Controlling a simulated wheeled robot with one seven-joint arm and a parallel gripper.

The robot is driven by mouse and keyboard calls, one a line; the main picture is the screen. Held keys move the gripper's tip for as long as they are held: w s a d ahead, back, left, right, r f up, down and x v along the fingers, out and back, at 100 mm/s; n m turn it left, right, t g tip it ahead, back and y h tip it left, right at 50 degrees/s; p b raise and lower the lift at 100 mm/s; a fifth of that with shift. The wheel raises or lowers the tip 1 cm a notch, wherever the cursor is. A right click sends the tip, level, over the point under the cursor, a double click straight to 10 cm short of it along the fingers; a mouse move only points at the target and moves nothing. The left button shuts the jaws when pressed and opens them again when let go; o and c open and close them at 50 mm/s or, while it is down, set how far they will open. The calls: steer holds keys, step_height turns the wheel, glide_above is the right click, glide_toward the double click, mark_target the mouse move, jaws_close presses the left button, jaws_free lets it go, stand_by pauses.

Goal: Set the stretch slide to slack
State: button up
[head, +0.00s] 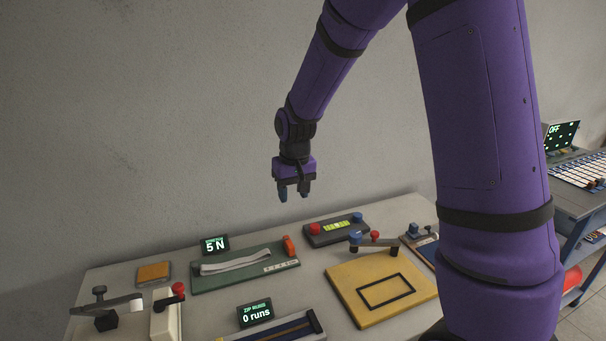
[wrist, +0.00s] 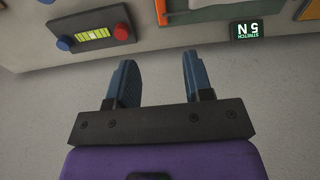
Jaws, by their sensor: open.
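The stretch device is a green board (head: 240,271) with a pale band (head: 238,263) along it, on the table in the head view. An orange slide handle (head: 288,246) stands at the board's right end, beside a small marked scale (head: 281,266). A small display (head: 215,245) behind the board reads 5 N; it also shows upside down in the wrist view (wrist: 246,30). The orange handle shows at the top of the wrist view (wrist: 161,12). My gripper (head: 293,194) is open and empty, above the table's back part; its blue fingers (wrist: 158,80) are apart.
A dark box with red and blue knobs and a lit bar (head: 336,228) stands right of the green board. A yellow board (head: 350,300) with a black frame is in front of it. A zip runs display (head: 256,313) stands in front. A grey wall (head: 130,120) is behind.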

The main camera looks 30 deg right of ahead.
steer(key=s+r+t, duration=0.1)
steer(key=s+r, duration=0.5)
steer(key=r, duration=0.2)
steer(key=shift+s+a, duration=0.3)
steer(key=shift+s, duration=0.05)
